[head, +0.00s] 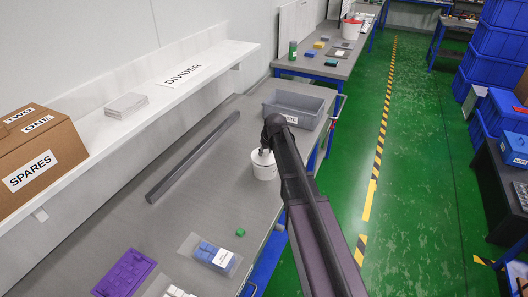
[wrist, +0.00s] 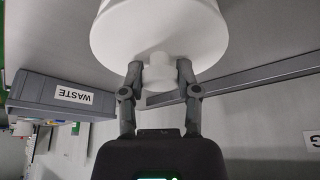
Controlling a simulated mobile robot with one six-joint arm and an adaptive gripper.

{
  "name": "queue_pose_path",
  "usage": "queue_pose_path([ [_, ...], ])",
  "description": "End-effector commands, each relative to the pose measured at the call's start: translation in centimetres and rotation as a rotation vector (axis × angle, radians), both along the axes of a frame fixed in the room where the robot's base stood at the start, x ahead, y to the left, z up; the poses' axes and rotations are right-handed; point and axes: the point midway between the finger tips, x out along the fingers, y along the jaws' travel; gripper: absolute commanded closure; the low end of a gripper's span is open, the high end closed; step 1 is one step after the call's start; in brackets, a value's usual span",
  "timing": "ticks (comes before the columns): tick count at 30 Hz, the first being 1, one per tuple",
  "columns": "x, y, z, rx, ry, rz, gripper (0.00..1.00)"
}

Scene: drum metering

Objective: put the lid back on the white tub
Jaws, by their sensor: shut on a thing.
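The white tub (head: 265,172) stands upright on the grey bench, near its right edge. My gripper (head: 264,150) is right at its top. In the wrist view the white lid (wrist: 160,45) faces me, and my gripper (wrist: 158,74) is shut on its round knob (wrist: 157,76), one finger on each side. The tub's wall shows behind the lid at the top of that view. I cannot tell whether the lid rests fully on the rim or sits just above it. My arm hides part of the tub's right side.
A grey bin labelled WASTE (head: 300,104) stands just behind the tub; it also shows in the wrist view (wrist: 62,95). A long dark bar (head: 195,158) lies to the left. A green cube (head: 240,232) and a blue item on a tray (head: 213,256) lie in front.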

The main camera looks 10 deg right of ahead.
Motion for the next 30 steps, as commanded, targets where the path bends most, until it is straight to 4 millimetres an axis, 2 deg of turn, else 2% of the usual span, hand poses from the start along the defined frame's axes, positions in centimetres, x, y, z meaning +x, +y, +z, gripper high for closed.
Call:
queue_pose_path([
  [11,0.0,-0.03,-0.04,0.0,0.0,0.0,1.0],
  [12,0.0,-0.03,-0.03,0.0,0.0,0.0,0.49],
  [14,0.0,-0.03,-0.03,0.0,0.0,0.0,0.31],
  [15,0.0,-0.03,-0.03,0.0,0.0,0.0,0.19],
  [24,0.0,-0.04,-0.04,0.0,0.0,0.0,0.18],
  [25,0.0,-0.04,-0.04,0.0,0.0,0.0,0.15],
  [27,0.0,-0.04,-0.04,0.0,0.0,0.0,0.0],
  [30,0.0,-0.04,-0.04,0.0,0.0,0.0,0.0],
])
